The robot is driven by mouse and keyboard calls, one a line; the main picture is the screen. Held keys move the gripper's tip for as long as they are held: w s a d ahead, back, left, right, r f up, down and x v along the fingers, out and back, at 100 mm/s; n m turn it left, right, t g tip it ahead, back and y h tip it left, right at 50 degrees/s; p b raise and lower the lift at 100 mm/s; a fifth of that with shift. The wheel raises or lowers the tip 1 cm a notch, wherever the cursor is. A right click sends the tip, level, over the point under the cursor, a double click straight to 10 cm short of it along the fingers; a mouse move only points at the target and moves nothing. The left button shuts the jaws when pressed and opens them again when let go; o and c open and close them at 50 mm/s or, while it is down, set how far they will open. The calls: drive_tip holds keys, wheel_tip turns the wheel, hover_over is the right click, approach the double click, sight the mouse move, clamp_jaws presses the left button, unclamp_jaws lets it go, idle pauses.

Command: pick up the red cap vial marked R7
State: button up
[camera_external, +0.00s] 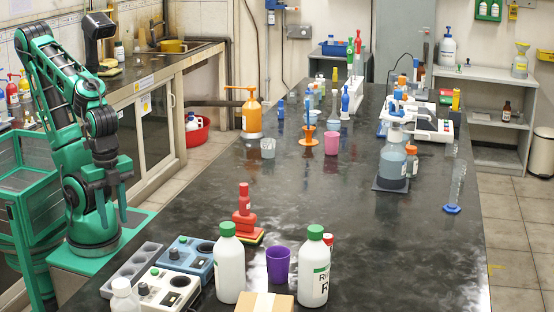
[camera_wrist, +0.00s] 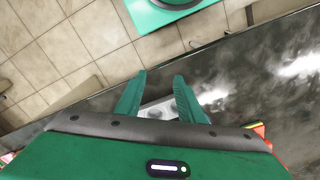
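A red-capped item (camera_external: 329,240) shows only in part behind the right one of two white green-capped bottles (camera_external: 315,269) near the front of the bench. Most of it is hidden, and I cannot read any R7 mark or tell for sure that it is the vial. My gripper (camera_external: 111,217) hangs fingers-down at the bench's left edge, well left of the red-capped item. In the wrist view my gripper (camera_wrist: 158,98) has its two green fingers apart with nothing held. A grey tray with round wells (camera_wrist: 156,111) shows beyond the fingers.
Near the front stand a second white bottle (camera_external: 230,266), a purple cup (camera_external: 278,265), a cardboard box (camera_external: 264,303), a blue instrument (camera_external: 186,260) and the grey well tray (camera_external: 131,271). A red stacked object (camera_external: 243,215) stands behind them. The middle of the dark bench (camera_external: 340,205) is clear.

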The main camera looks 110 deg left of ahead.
drive_tip(key=shift+o, duration=1.3)
